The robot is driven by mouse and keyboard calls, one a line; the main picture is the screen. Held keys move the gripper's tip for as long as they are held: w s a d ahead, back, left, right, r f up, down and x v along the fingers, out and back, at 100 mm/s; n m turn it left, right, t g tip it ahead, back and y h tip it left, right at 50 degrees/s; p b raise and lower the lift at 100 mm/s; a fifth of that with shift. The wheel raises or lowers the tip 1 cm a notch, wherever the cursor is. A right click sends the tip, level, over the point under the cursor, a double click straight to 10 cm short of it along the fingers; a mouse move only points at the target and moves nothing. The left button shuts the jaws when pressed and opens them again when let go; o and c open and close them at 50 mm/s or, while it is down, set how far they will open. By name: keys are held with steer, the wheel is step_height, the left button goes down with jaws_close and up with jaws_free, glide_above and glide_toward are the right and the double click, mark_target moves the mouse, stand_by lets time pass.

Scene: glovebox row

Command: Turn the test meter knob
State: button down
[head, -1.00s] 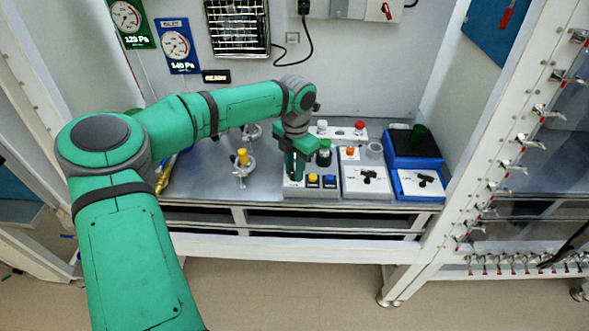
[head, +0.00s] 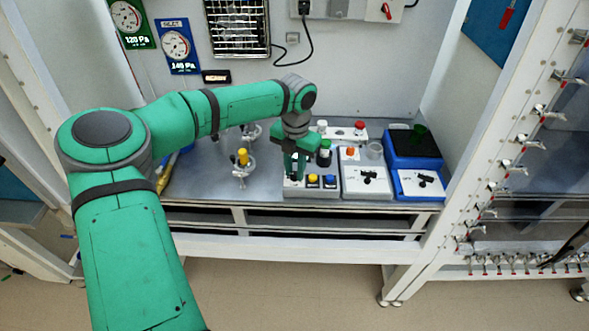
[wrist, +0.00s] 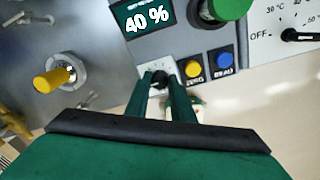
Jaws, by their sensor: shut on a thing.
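The test meter is a grey box (head: 311,192) at the front of the bench. In the wrist view its display (wrist: 143,20) reads 40 %, and a yellow button (wrist: 193,66) and a blue button (wrist: 224,61) sit to the right of its knob. The small dark knob (wrist: 159,79) stands on a white dial plate (wrist: 150,71). My gripper (wrist: 163,86) is shut on the knob, with a green finger on each side. In the head view my gripper (head: 294,174) points down at the meter's left part, and the knob is hidden.
A white box with a black knob (head: 369,176) and a blue unit (head: 413,150) are to the right. A yellow-topped fitting (head: 242,157) stands on open bench to the left.

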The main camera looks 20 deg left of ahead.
mark_target(295, 174)
steer(key=c, duration=1.5)
jaws_free()
steer(key=shift+c, duration=0.2)
step_height(295, 174, up, 11)
steer(key=shift+d+f, duration=0.1)
